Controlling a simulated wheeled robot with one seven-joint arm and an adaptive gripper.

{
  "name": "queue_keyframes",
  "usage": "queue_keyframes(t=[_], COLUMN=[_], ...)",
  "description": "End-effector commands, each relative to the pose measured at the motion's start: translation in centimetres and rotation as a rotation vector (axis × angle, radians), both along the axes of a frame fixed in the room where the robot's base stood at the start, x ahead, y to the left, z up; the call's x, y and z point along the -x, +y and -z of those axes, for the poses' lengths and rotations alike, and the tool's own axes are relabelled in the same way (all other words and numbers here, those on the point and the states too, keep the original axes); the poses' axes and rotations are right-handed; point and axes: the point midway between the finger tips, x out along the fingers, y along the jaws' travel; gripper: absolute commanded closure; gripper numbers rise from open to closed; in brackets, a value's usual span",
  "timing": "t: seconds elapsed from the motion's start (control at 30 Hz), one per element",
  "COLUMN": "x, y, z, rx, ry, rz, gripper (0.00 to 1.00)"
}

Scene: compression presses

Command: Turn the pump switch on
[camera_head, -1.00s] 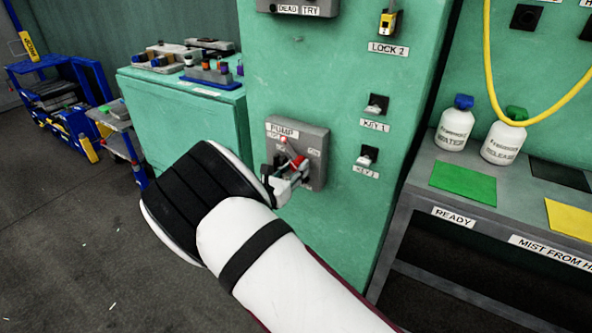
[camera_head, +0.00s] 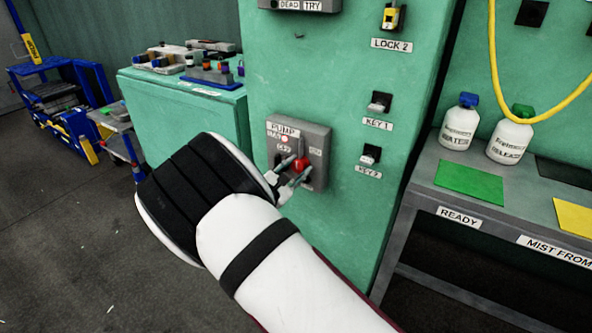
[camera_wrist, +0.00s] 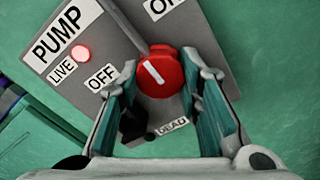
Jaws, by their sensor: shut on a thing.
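The grey pump box (camera_head: 318,140) is on the front of the green cabinet, with PUMP, LIVE, OFF and DEAD labels. Its red knob (camera_head: 303,163) is the pump switch, and it also shows in the wrist view (camera_wrist: 168,85). The knob's white mark slants up and left, between the OFF label (camera_wrist: 103,77) and the partly cut-off ON label (camera_wrist: 160,6). The LIVE lamp (camera_wrist: 82,53) looks bright red. My gripper (camera_head: 293,168) is shut on the knob, one finger on each side in the wrist view (camera_wrist: 163,82).
KEY 1 (camera_head: 379,102) and KEY 2 (camera_head: 370,154) switches sit right of the pump box, with LOCK 2 (camera_head: 393,17) above. A grey bench (camera_head: 420,180) with two white bottles stands at right. A low green cabinet (camera_head: 185,120) stands at left.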

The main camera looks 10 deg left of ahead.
Motion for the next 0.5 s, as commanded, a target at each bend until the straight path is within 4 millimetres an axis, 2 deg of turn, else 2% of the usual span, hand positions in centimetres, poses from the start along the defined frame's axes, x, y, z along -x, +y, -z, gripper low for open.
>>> queue_keyframes(t=[0.5], x=[0.02], y=[0.04], z=[-0.04], rx=[-0.034], ry=[-0.012], rz=[0.0], gripper=[1.0])
